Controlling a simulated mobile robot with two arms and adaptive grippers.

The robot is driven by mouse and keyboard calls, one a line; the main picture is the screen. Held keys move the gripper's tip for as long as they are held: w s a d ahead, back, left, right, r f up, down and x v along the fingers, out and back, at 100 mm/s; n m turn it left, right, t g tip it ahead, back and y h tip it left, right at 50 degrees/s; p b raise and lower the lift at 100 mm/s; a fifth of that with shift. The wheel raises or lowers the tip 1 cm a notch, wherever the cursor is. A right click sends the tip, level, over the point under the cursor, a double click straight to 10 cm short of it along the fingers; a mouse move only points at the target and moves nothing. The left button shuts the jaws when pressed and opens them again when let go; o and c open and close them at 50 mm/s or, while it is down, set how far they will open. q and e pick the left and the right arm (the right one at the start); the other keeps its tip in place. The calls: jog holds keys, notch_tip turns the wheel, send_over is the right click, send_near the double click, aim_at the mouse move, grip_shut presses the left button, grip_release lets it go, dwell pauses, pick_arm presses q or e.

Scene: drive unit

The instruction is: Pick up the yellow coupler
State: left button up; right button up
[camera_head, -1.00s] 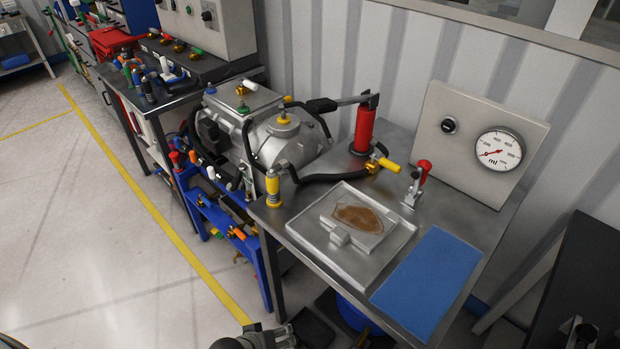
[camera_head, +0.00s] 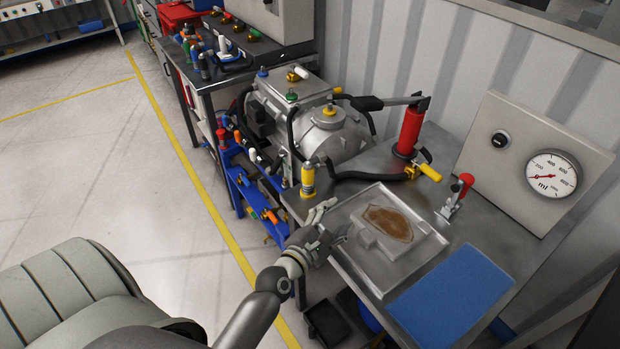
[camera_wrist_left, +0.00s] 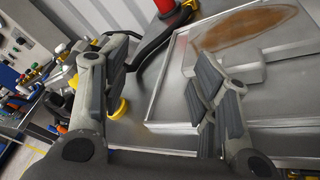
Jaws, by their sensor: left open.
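The yellow coupler (camera_head: 308,181) stands upright at the table's left corner, with a yellow top and base and a metallic middle. My left gripper (camera_head: 332,222) is open and empty just in front of it, over the table's front edge beside the tray. In the left wrist view the open fingers (camera_wrist_left: 160,62) are spread apart. A yellow piece, seemingly the coupler (camera_wrist_left: 121,108), shows there beside the left finger, which hides most of it. It is not between the fingertips. Contact cannot be told. My right gripper is not in view.
A metal tray (camera_head: 372,265) with a brown-stained block lies right of the gripper. A red cylinder pump (camera_head: 409,132), a black hose (camera_head: 360,176) with a yellow-handled fitting (camera_head: 430,172) and a red-handled clamp (camera_head: 457,193) stand behind. A blue mat (camera_head: 452,297) lies at the front right.

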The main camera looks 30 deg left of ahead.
aim_at(307, 180)
pick_arm(q)
jog(key=a+n+y, duration=0.2)
jog(key=a+n, duration=0.1)
jog(key=n, duration=0.1)
jog(key=a+n+y, duration=0.2)
jog(key=a+n, duration=0.1)
jog(key=n, duration=0.2)
jog(key=a+f+n+y, duration=0.1)
jog(key=a+n+y, duration=0.2)
jog(key=n, duration=0.1)
jog(key=shift+w+a, duration=0.2)
jog(key=shift+w, duration=0.15)
jog(key=shift+n, duration=0.3)
jog(key=x, duration=0.5)
jog(key=shift+a+f+b+x, duration=0.15)
jog(key=shift+b+x, duration=0.1)
jog(key=shift+x, duration=1.2)
jog(key=shift+a+f+b+x, duration=0.15)
jog(key=shift+b+x, duration=0.1)
jog(key=shift+x, duration=1.2)
jog(key=shift+s+r, duration=0.1)
jog(key=shift+s, duration=0.1)
jog(key=shift+c, duration=0.2)
grip_shut()
